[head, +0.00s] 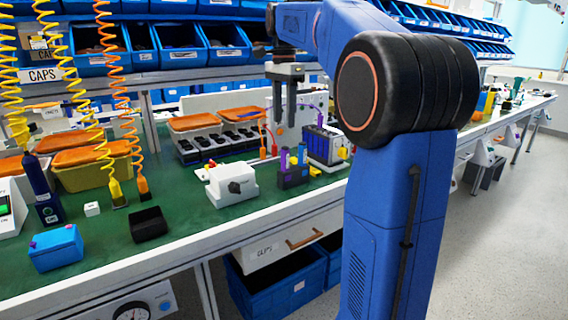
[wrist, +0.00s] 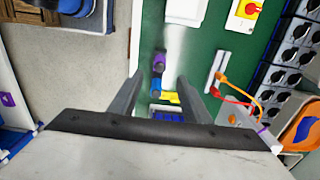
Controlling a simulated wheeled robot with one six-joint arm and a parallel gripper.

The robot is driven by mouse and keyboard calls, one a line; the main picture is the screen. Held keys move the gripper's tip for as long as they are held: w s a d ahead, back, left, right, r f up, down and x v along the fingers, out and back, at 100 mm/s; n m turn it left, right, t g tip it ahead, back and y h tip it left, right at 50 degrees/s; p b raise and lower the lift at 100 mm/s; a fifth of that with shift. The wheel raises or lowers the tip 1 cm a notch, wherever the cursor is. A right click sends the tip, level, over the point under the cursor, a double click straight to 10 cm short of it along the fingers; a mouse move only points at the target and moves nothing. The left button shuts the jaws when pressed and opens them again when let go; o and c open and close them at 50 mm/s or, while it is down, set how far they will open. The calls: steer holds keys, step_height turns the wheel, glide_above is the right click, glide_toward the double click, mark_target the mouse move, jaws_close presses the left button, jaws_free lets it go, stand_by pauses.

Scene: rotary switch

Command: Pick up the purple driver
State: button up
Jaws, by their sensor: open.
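The purple driver (head: 284,159) stands upright in a dark holder block (head: 293,180) near the front edge of the green bench in the head view. A bluish driver (head: 301,154) stands beside it in the same block. My gripper (head: 285,120) points down above and behind the block, open, with nothing between its fingers. In the wrist view, my open gripper (wrist: 160,76) has its fingers either side of a purple top (wrist: 158,60) and a blue one (wrist: 155,87), seen from above and apart from the fingers. The drivers' lower ends are hidden in the block.
A white box with a black rotary knob (head: 232,184) stands left of the holder. A dark battery-like unit (head: 323,145) stands close behind it on the right. A black tray (head: 149,224) and a blue box (head: 56,247) lie farther left. Coiled cords hang at the left.

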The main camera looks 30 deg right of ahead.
mark_target(284, 170)
step_height(284, 170, down, 14)
steer(key=shift+d, duration=0.1)
jaws_close()
stand_by(0.6)
